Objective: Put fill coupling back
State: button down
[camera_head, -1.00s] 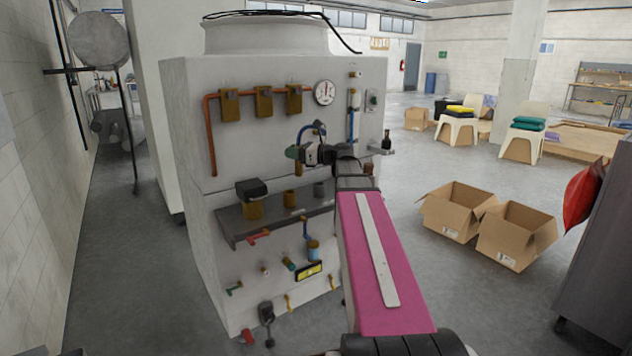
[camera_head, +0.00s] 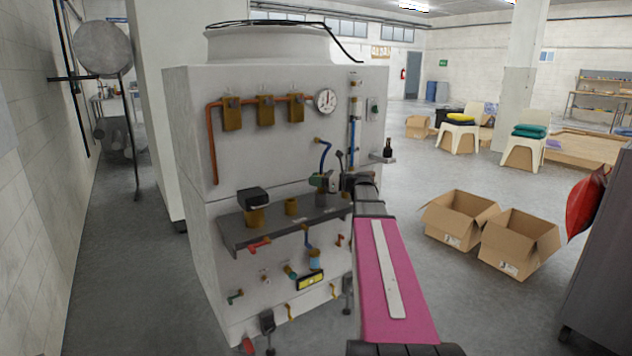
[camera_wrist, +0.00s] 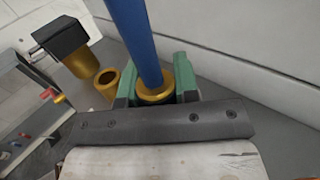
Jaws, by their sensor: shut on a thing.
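My gripper (camera_head: 324,182) is shut on the brass collar of the fill coupling (camera_wrist: 157,92), with green finger pads on either side. A blue hose (camera_wrist: 135,35) rises from the collar; it also shows in the head view (camera_head: 324,152). The gripper is low over the right part of the grey shelf (camera_head: 262,230) on the machine's front. An open brass cup (camera_head: 291,206) stands to its left, seen also in the wrist view (camera_wrist: 107,80). The coupling's lower end is hidden, so I cannot tell whether it touches the shelf or sits in a holder.
A black-topped brass fitting (camera_head: 253,212) stands at the shelf's left. Brass valves (camera_head: 265,112) and a gauge (camera_head: 326,100) are above. A small bracket (camera_head: 383,157) with a dark bottle is at the right. Cardboard boxes (camera_head: 455,220) stand on the floor at right.

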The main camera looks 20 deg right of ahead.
jog(key=shift+f, duration=0.2)
jog(key=c, duration=0.9)
grip_release()
jog(key=shift+o, duration=0.2)
jog(key=shift+s+d, duration=0.15)
jog(key=shift+d, duration=0.1)
jog(key=v, duration=1.1)
jog(key=shift+s+d, duration=0.15)
